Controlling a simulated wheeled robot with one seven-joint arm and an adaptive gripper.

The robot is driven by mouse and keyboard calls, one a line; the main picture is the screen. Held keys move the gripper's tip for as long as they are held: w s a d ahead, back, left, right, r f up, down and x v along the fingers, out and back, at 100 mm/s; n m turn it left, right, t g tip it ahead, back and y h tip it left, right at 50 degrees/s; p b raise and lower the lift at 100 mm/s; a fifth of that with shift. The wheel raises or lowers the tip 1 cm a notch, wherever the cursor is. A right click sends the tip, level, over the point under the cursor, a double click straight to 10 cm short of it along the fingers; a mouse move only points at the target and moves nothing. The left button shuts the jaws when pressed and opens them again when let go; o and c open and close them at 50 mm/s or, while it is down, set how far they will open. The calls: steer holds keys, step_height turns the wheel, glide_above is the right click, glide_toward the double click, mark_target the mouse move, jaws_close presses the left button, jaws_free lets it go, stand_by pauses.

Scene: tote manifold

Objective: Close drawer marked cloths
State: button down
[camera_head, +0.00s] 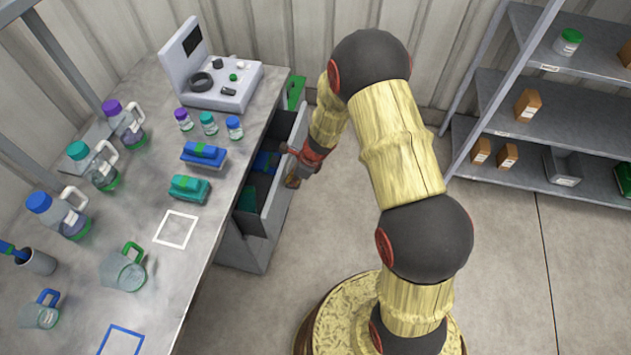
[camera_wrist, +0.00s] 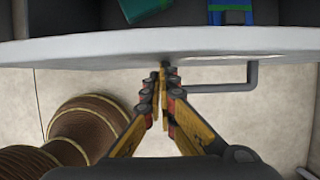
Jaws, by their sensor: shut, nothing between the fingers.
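A grey drawer (camera_head: 272,212) stands pulled out from under the right side of the workbench, with dark green and blue folded things inside. No marking on it is readable. In the wrist view its front panel (camera_wrist: 90,50) crosses the top, with a grey bar handle (camera_wrist: 252,77) to the right of my fingers. My gripper (camera_head: 292,180) is outside the drawer, at its front face. In the wrist view my gripper (camera_wrist: 163,72) is shut and empty, its fingertips at the lower edge of the panel. I cannot tell whether they touch it.
The workbench (camera_head: 150,230) holds jugs, small bottles, two sponge-like blocks on trays and a grey device (camera_head: 210,75). A grey shelf unit (camera_head: 510,125) stands at the right. The floor (camera_head: 345,190) between bench and shelf is clear apart from my base and arm.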

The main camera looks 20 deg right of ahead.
steer(key=w+a+p, duration=0.4)
steer(key=w+a, duration=0.2)
steer(key=a, duration=0.3)
steer(key=shift+w+a+p, duration=0.3)
steer(key=shift+w+a, duration=0.05)
steer(key=shift+d, duration=0.1)
